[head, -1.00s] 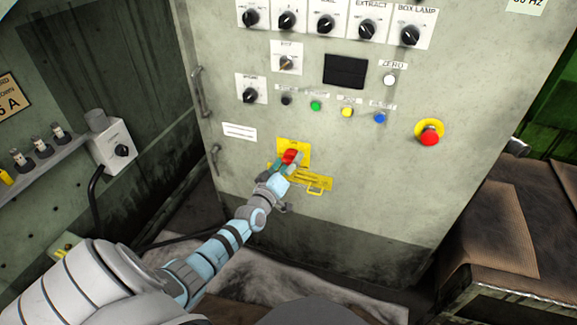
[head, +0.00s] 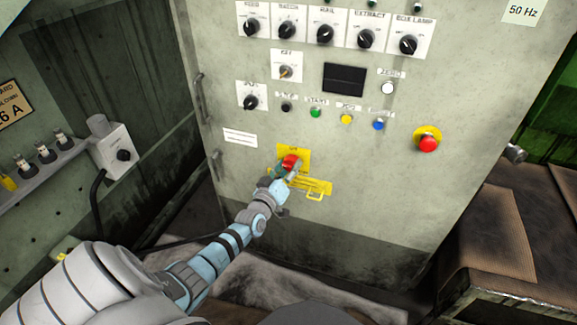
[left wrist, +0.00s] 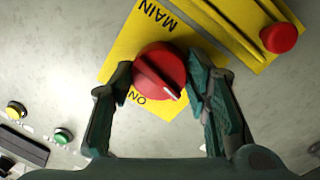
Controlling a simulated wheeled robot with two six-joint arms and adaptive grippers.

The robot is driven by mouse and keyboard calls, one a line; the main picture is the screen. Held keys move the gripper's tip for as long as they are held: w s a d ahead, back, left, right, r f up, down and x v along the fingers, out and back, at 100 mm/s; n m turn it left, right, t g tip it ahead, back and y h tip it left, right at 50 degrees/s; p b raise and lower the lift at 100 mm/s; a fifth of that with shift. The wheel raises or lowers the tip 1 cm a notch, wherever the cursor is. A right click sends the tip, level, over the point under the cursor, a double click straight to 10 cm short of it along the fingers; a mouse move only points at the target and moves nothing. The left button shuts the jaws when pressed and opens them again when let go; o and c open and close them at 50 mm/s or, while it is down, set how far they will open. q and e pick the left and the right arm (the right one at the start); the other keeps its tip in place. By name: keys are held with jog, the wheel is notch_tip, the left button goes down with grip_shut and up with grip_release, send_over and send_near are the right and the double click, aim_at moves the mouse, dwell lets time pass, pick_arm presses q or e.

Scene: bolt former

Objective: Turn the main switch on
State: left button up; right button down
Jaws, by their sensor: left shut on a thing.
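The main switch is a red round knob (head: 290,162) with a raised grip bar, on a yellow plate (head: 300,151) low on the cabinet front. In the left wrist view the knob (left wrist: 158,70) shows between "MAIN" and "ON" lettering, upside down there. The white mark on its bar points to the lower right in that view, to the right of "ON". My left gripper (head: 284,170) is shut on the knob; in the left wrist view its green fingers (left wrist: 165,92) stand on either side of it. The gripper hides part of the plate. My right gripper is not in view.
A yellow strip with a hasp (head: 315,188) lies just below the switch. A red emergency stop (head: 428,144) is to the right. Small buttons, including a green one (head: 316,112), and black knobs are above. A wall box (head: 113,150) stands at left, a brown-covered bench (head: 495,230) at right.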

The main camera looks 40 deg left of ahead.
pick_arm(q)
jog(key=m+p, duration=0.2)
jog(key=shift+r+m+g, duration=0.2)
jog(key=shift+m+g, duration=0.1)
jog(key=shift+m+p, duration=1.05)
jog(key=shift+m, duration=0.15)
jog(key=shift+m+p, duration=0.6)
jog(key=shift+m, duration=0.3)
jog(key=m+y+p, duration=0.1)
jog(key=m+p, duration=0.1)
jog(key=m, duration=0.2)
jog(key=shift+g, duration=0.4)
jog(key=m+p, duration=0.1)
jog(key=m, duration=0.2)
jog(key=shift+f+m, duration=0.1)
jog(key=shift+m, duration=0.3)
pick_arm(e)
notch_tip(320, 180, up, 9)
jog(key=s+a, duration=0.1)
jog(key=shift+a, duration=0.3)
pick_arm(q)
jog(key=shift+p, duration=0.3)
jog(key=o, duration=1.2)
jog(key=shift+c, duration=0.2)
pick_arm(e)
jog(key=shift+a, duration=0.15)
pick_arm(q)
jog(key=shift+s, duration=0.1)
